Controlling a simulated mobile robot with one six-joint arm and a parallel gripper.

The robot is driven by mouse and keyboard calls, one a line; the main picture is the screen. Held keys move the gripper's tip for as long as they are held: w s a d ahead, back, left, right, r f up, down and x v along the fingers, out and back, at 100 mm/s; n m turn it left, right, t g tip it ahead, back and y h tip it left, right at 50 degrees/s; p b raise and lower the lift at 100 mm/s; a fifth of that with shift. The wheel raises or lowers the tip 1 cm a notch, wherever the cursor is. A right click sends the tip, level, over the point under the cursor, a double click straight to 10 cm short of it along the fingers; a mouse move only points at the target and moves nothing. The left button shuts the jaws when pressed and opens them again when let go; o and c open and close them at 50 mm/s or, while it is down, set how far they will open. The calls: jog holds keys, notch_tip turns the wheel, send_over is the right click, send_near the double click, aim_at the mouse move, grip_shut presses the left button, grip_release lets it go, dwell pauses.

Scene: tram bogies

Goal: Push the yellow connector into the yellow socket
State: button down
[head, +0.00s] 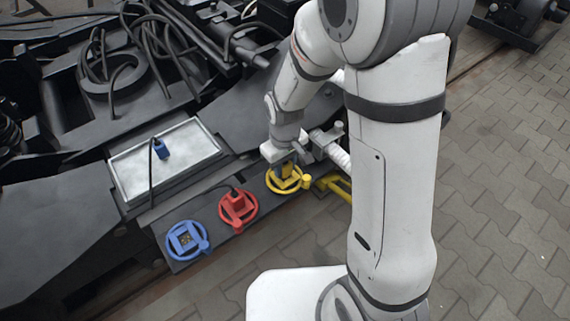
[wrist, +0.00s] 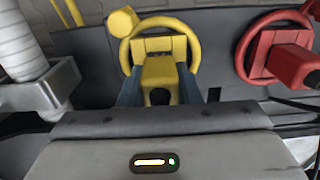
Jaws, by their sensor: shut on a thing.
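My gripper (head: 284,163) points down over the yellow socket (head: 273,184) at the right end of the dark plate. In the wrist view its blue-grey fingers (wrist: 160,92) are shut on the sides of the yellow connector (wrist: 160,70). The yellow socket's ring with its round knob (wrist: 122,21) shows just beyond the connector. The connector is in line with the socket's square middle and overlaps it. I cannot tell how deep it sits, as the gripper and connector hide the opening. In the head view the connector is mostly hidden by my gripper.
A red socket (head: 224,212) with a red connector (head: 239,201) in it is beside the yellow one. An empty blue socket (head: 187,255) is at the plate's left end. A blue connector (head: 161,148) stands in a grey tray (head: 122,178). A yellow bar (head: 338,186) is at right.

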jog(key=shift+f+b, duration=0.35)
jog(key=shift+f, duration=0.2)
jog(key=c, duration=1)
grip_release()
jog(key=shift+o, duration=0.2)
jog(key=shift+r, duration=0.1)
notch_tip(320, 180, up, 8)
jog(key=p, duration=0.3)
jog(key=s+d+r+m+t+p, duration=0.1)
jog(key=s+d+r+p, duration=0.3)
jog(key=r+p, duration=0.4)
jog(key=s+d+r+m+p, duration=0.3)
jog(key=r+p, duration=0.6)
jog(key=r, duration=0.9)
jog(key=s+d+r+m+t+p, duration=0.1)
jog(key=s+d+r+p, duration=0.4)
jog(key=r, duration=0.8)
jog(key=m+p, duration=0.1)
jog(key=p, duration=0.2)
jog(key=shift+d+m+t, duration=0.2)
jog(key=shift+m+t, duration=0.1)
jog(key=shift+m, duration=0.1)
